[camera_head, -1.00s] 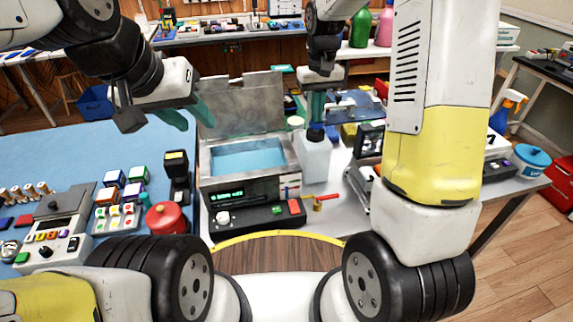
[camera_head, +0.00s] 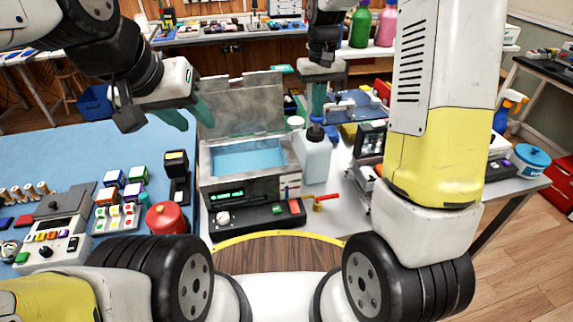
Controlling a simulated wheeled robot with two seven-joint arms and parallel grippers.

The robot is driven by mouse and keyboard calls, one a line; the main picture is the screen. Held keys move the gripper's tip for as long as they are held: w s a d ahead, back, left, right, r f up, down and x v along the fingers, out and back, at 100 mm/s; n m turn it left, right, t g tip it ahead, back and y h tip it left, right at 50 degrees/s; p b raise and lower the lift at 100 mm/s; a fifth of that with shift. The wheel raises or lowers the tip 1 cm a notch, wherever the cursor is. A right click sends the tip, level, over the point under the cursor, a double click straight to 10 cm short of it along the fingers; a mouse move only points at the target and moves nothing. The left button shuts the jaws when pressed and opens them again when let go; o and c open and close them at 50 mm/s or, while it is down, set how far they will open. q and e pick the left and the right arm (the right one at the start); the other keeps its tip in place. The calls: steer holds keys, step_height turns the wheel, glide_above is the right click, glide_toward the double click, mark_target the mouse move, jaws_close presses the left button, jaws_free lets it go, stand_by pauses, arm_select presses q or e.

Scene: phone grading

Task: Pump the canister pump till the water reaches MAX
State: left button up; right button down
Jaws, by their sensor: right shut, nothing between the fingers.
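The MAX mark and the exact water level cannot be made out. My left gripper (camera_head: 186,118) is open and empty, up to the left of the lid.
A red round container (camera_head: 166,218) and a black stand (camera_head: 179,180) are left of the bath. A red-handled valve (camera_head: 325,198) is in front of the canister. A dark device (camera_head: 369,146) stands to its right.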

steer(key=shift+r, duration=2.2)
step_height(320, 180, up, 4)
steer(key=shift+f, duration=3.1)
steer(key=shift+f, duration=0.1)
steer(key=shift+f, duration=2.6)
steer(key=shift+r, duration=3.8)
